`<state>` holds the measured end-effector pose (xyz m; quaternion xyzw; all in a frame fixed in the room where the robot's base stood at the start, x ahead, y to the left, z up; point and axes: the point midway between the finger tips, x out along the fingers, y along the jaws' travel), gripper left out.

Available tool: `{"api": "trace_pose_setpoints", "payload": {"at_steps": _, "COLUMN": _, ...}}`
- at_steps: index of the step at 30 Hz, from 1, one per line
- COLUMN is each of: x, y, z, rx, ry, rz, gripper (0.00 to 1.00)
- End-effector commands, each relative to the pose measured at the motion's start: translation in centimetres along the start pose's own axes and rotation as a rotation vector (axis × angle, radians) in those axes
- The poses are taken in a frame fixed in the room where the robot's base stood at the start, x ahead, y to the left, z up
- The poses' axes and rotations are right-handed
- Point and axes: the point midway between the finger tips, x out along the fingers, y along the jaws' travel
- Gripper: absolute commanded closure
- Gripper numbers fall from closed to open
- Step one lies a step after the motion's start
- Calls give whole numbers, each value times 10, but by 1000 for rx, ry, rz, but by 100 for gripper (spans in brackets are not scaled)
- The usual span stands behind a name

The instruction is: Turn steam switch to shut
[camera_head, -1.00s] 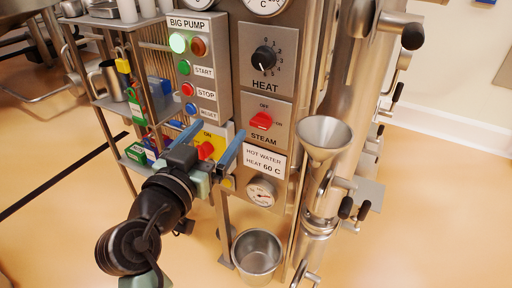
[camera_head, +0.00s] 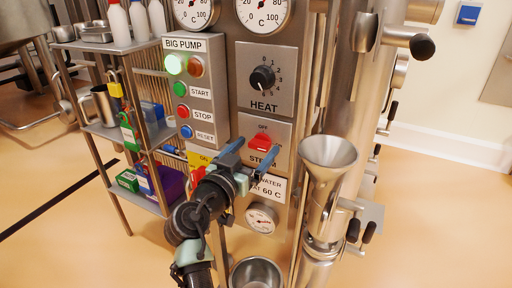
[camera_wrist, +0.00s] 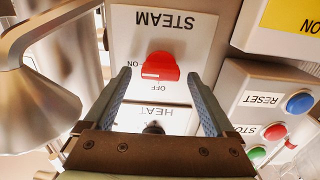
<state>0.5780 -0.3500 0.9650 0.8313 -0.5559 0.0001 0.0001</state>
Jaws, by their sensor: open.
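The steam switch is a red knob (camera_head: 262,142) on a pale plate marked STEAM, OFF and ON, below the HEAT dial on the steel panel. In the wrist view the red knob (camera_wrist: 160,67) shows upside down, just ahead of and between my fingertips. Its handle lies roughly along the line toward the ON mark. My gripper (camera_head: 250,155) is in front of the STEAM plate, with its blue fingers on either side of the knob's lower part. In the wrist view my gripper (camera_wrist: 160,80) is open and empty. I cannot tell whether a finger touches the knob.
The HEAT dial (camera_head: 262,78) is just above. The BIG PUMP box (camera_head: 195,90) with buttons stands out at left. A steel funnel (camera_head: 328,155) juts out at right. A yellow-plated red switch (camera_head: 198,172) is beside my wrist, partly hidden.

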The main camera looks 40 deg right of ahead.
Motion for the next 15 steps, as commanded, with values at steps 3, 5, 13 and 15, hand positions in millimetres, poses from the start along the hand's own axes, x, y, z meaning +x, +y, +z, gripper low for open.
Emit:
{"api": "trace_pose_setpoints", "payload": {"at_steps": 3, "x": 8, "y": 0, "z": 0, "rx": 1, "ry": 0, "rz": 0, "gripper": 10}}
{"api": "trace_pose_setpoints", "payload": {"at_steps": 5, "x": 10, "y": 0, "z": 0, "rx": 1, "ry": 0, "rz": 0, "gripper": 10}}
{"api": "trace_pose_setpoints", "payload": {"at_steps": 13, "x": 10, "y": 0, "z": 0, "rx": 0, "ry": 0, "rz": -1, "gripper": 14}}
{"api": "trace_pose_setpoints", "payload": {"at_steps": 15, "x": 10, "y": 0, "z": 0, "rx": 0, "ry": 0, "rz": -1, "gripper": 26}}
